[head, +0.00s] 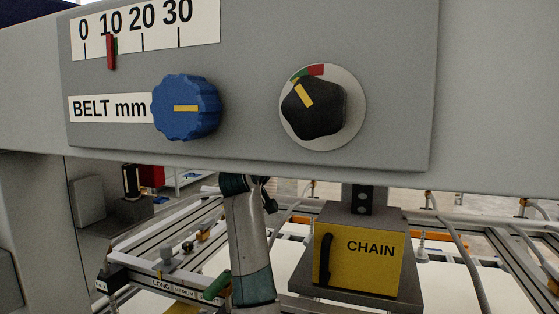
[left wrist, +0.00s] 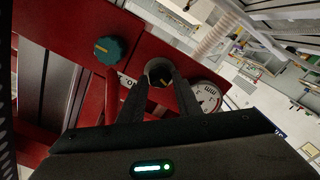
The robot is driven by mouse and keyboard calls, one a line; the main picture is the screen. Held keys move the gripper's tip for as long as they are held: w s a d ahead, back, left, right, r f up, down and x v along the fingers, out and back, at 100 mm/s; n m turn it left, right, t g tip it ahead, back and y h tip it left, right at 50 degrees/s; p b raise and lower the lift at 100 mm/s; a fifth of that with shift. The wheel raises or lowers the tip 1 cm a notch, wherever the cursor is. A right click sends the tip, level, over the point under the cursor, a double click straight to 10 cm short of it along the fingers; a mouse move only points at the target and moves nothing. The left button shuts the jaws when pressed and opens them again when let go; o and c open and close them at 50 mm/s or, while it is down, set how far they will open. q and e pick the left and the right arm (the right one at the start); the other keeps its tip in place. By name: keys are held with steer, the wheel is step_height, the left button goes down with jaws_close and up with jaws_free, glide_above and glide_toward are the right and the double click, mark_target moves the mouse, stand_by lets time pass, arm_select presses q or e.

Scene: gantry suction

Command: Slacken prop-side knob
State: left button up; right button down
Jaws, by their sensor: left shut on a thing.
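In the left wrist view a dark round knob (left wrist: 158,73) with a yellow pointer line sits on a red metal bar. My left gripper (left wrist: 159,78) has one finger on each side of this knob and is shut on it. A teal ribbed knob (left wrist: 111,49) with an orange line is on the red frame to its left, apart from the fingers. I cannot read a label saying which knob is prop-side; a white label beside the gripped knob is mostly hidden by a finger. Neither gripper shows in the head view.
A round white gauge (left wrist: 207,97) sits close right of the gripper. In the head view a grey panel (head: 250,60) carries a blue knob (head: 187,107), a black knob (head: 313,106) and a BELT mm scale (head: 146,28). A yellow CHAIN box (head: 360,262) stands below.

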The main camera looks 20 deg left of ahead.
arm_select(q)
steer(key=o, duration=1.1)
steer(key=shift+w, duration=0.1)
steer(key=shift+c, duration=0.2)
steer(key=s+b, duration=0.8)
steer(key=s, duration=0.9)
steer(key=shift+s+a+b, duration=0.2)
steer(key=shift+a+b, duration=0.05)
steer(key=shift+b, duration=0.05)
